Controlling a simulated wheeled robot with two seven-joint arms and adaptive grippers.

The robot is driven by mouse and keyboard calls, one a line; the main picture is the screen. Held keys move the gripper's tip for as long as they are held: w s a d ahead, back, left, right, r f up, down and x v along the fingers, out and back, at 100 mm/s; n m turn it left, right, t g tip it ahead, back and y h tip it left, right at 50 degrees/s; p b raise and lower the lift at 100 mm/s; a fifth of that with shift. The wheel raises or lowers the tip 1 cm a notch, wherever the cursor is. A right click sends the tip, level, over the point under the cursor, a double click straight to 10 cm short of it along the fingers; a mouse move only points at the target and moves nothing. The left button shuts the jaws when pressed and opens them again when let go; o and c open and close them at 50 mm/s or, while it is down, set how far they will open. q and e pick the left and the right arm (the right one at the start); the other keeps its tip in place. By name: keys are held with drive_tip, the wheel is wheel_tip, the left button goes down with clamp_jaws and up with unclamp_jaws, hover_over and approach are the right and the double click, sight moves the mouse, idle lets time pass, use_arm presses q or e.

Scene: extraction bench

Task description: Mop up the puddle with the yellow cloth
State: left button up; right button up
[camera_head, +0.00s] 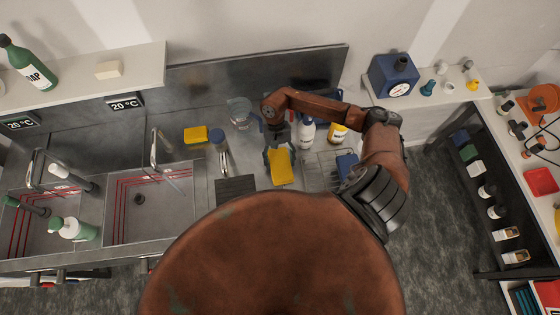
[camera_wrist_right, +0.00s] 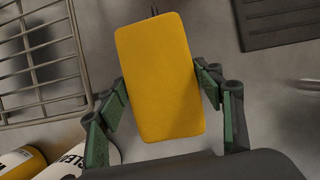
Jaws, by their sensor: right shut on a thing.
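A yellow cloth (camera_head: 281,168), looking like a thick rounded pad, is between the fingers of my right gripper (camera_head: 279,150) over the steel bench. In the right wrist view the cloth (camera_wrist_right: 157,77) fills the space between the green fingertips, which press on its two long sides. My right gripper (camera_wrist_right: 160,88) is shut on it. I cannot make out whether the cloth touches the bench. No puddle can be clearly told apart from the grey steel. My left gripper is not in view.
A wire rack (camera_wrist_right: 38,60) and a dark ribbed mat (camera_head: 236,187) flank the cloth. Bottles (camera_head: 307,134) stand behind the arm. A blue-topped cylinder (camera_head: 220,150) and a glass beaker (camera_head: 239,112) stand nearby.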

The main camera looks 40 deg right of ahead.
sight(281, 170)
drive_tip(key=shift+s+a, duration=0.4)
drive_tip(key=shift+s, duration=0.35)
drive_tip(key=shift+s+a, duration=0.4)
drive_tip(key=shift+s, duration=0.35)
drive_tip(key=shift+s+a+f+b, duration=0.15)
drive_tip(key=shift+s+a, duration=0.15)
drive_tip(key=shift+s, duration=0.25)
drive_tip(key=shift+s+a+b, duration=0.15)
drive_tip(key=shift+s+a, duration=0.15)
drive_tip(key=shift+s, duration=0.3)
drive_tip(key=shift+s+a+f+b, duration=0.15)
drive_tip(key=shift+s+a, duration=0.15)
drive_tip(key=shift+s, duration=0.25)
drive_tip(key=shift+s+a+r, duration=0.1)
drive_tip(key=shift+s+a, duration=0.3)
drive_tip(key=shift+s, duration=0.35)
drive_tip(key=shift+s+a+r, duration=0.1)
drive_tip(key=shift+s+a, duration=0.25)
drive_tip(key=shift+s, duration=0.35)
drive_tip(key=shift+b, duration=0.55)
drive_tip(key=w+b, duration=0.1)
drive_tip(key=w+d+b, duration=0.1)
drive_tip(key=b, duration=0.1)
drive_tip(key=shift+w+d+f, duration=0.15)
drive_tip(key=shift+w+d, duration=0.05)
drive_tip(key=shift+w, duration=0.2)
drive_tip(key=shift+w+d+b, duration=0.2)
drive_tip(key=shift+w+b, duration=0.15)
drive_tip(key=shift+b, duration=0.05)
